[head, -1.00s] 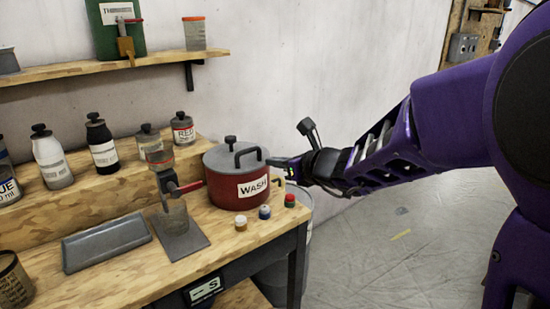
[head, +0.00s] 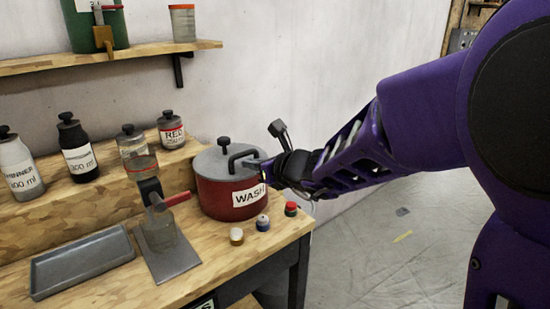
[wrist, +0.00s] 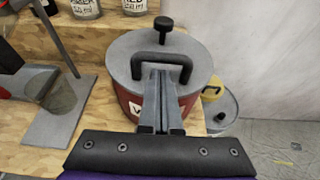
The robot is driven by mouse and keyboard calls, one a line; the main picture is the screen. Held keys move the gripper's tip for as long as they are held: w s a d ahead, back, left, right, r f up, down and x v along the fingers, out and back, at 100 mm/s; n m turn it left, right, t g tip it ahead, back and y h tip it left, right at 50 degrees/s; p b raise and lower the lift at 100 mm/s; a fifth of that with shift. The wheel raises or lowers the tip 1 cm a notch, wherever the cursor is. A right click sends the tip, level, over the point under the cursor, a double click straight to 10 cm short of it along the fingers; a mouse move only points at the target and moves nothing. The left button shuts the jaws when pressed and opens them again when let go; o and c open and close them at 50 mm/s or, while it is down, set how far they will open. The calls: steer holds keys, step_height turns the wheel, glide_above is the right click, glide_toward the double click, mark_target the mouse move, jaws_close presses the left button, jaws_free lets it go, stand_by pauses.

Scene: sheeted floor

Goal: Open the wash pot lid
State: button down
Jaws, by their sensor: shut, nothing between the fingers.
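The wash pot (head: 222,200) is a red pot with a white WASH label, standing at the right end of the wooden bench. Its grey lid (head: 212,160) sits on top, level and closed. The lid has a black knob (head: 224,143) at the back and a dark arched handle (head: 243,156), which also shows in the wrist view (wrist: 161,58). My gripper (wrist: 161,70) is shut and empty, its tips right at the handle's near side. Whether they touch the handle or reach under it I cannot tell. The gripper comes in from the right in the head view (head: 262,166).
Small capped jars (head: 263,222) stand in front of the pot. A dispenser stand (head: 152,188) with a glass and a grey tray (head: 82,262) are to the left. Bottles (head: 78,150) line the raised back step. A bucket (wrist: 222,112) stands on the floor right of the bench.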

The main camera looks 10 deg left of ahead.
steer(key=shift+r, duration=0.15)
steer(key=shift+a+r+g+p, duration=0.1)
steer(key=shift+r+g+p, duration=0.3)
steer(key=shift+p, duration=0.6)
